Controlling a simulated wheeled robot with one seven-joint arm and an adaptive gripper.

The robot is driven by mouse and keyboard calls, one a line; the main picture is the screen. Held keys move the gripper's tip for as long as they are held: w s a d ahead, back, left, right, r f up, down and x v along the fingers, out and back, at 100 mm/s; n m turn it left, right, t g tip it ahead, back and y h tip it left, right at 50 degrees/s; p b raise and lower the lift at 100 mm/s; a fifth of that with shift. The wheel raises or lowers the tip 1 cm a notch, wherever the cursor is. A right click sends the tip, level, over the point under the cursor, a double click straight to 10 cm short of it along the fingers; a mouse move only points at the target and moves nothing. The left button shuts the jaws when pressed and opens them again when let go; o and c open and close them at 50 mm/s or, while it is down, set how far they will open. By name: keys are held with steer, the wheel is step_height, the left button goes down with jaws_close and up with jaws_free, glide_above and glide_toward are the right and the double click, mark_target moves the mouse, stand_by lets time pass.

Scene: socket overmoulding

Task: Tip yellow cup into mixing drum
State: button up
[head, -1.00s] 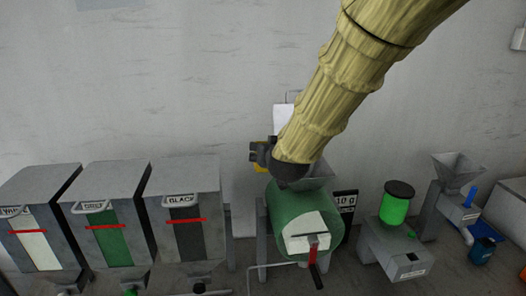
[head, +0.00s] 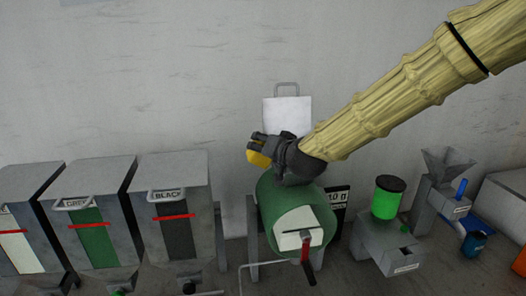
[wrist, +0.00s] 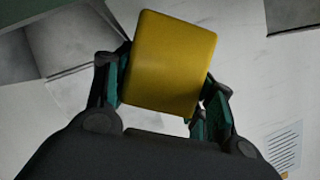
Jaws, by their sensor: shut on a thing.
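The yellow cup (head: 258,158) is held in my gripper (head: 262,146), above the upper left of the green mixing drum (head: 284,207). In the wrist view the yellow cup (wrist: 170,62) sits between the two fingers of my gripper (wrist: 164,80), which is shut on it. The cup looks tilted in the head view. Its opening and contents are hidden. The drum has a pale front panel and a red handle. My gripper and wrist hide the drum's top, so I cannot tell whether the cup is over its hopper.
Three grey bins, one marked black (head: 175,215), stand to the left. A grey machine with a green jar (head: 388,198), a hopper machine (head: 447,190) and a blue container (head: 474,243) stand to the right. A white panel (head: 287,115) is behind the drum.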

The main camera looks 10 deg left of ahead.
steer(key=shift+s+d+f+m+y+b, duration=0.2)
steer(key=shift+f+m+b, duration=0.1)
steer(key=shift+f, duration=0.2)
steer(key=shift+s+d+f+m+y+b, duration=0.1)
steer(key=shift+f+m+y+b, duration=0.15)
steer(key=shift+f, duration=0.25)
steer(key=shift+w+d+r+m+y+b, duration=0.3)
steer(key=shift+d+m+y+b, duration=0.3)
steer(key=shift+m, duration=0.35)
steer(key=shift+w+d+r+m+y+b, duration=0.2)
steer(key=shift+w+d+m+y+b, duration=0.2)
steer(key=shift+d+m+b, duration=0.5)
steer(key=shift+m+b, duration=0.2)
steer(key=shift+b, duration=0.1)
steer(key=b, duration=0.1)
steer(key=r+m+y+b, duration=0.1)
steer(key=b, duration=0.1)
steer(key=shift+w+d+r+t, duration=0.1)
steer(key=shift+w+d+t, duration=0.15)
steer(key=shift+w+t, duration=0.05)
steer(key=shift+r+m+b, duration=0.15)
steer(key=shift+m+b, duration=0.35)
steer(key=shift+b, duration=0.2)
steer(key=shift+d+b, duration=0.1)
steer(key=shift+b, duration=0.5)
